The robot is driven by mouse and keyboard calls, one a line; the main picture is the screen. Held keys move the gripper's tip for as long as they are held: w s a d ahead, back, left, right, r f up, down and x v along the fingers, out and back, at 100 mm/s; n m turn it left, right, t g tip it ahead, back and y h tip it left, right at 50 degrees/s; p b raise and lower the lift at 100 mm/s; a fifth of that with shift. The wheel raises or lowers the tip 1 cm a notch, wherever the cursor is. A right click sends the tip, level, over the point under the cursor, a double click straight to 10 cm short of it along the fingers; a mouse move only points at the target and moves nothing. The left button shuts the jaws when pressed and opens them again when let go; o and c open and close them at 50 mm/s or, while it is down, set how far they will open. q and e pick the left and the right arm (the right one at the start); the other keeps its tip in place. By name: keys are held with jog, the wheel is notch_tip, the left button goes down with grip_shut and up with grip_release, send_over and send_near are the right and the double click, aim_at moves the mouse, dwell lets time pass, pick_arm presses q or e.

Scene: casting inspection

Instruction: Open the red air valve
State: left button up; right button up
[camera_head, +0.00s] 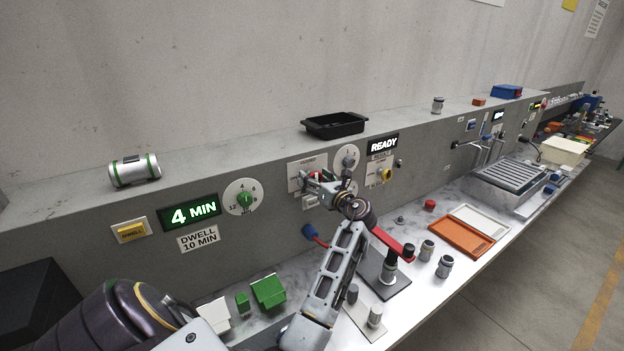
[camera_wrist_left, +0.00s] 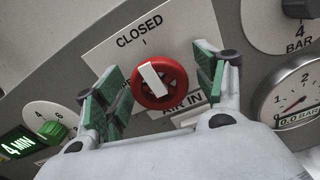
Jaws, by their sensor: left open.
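The red air valve (camera_wrist_left: 177,79) is a round red knob with a white bar, on a white plate marked CLOSED above and AIR IN below. The bar points up toward the CLOSED mark. My left gripper (camera_wrist_left: 158,84) is open, its green-padded fingers on either side of the knob. I cannot tell whether either pad touches it. In the head view my left gripper (camera_head: 322,186) is at the panel, and it and the wrist largely hide the valve. A gauge (camera_wrist_left: 293,98) right of the valve reads 0.0 BAR. My right gripper is not in view.
A dial marked BAR (camera_wrist_left: 292,12) sits above the gauge. On the bench below are a stand with a red arm (camera_head: 393,243), an orange tray (camera_head: 462,238) and several metal cylinders. A black bin (camera_head: 335,125) stands on the ledge above the panel.

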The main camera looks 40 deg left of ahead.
pick_arm(q)
jog(key=shift+d+r, duration=0.1)
jog(key=shift+c, duration=0.9)
jog(key=c, duration=0.9)
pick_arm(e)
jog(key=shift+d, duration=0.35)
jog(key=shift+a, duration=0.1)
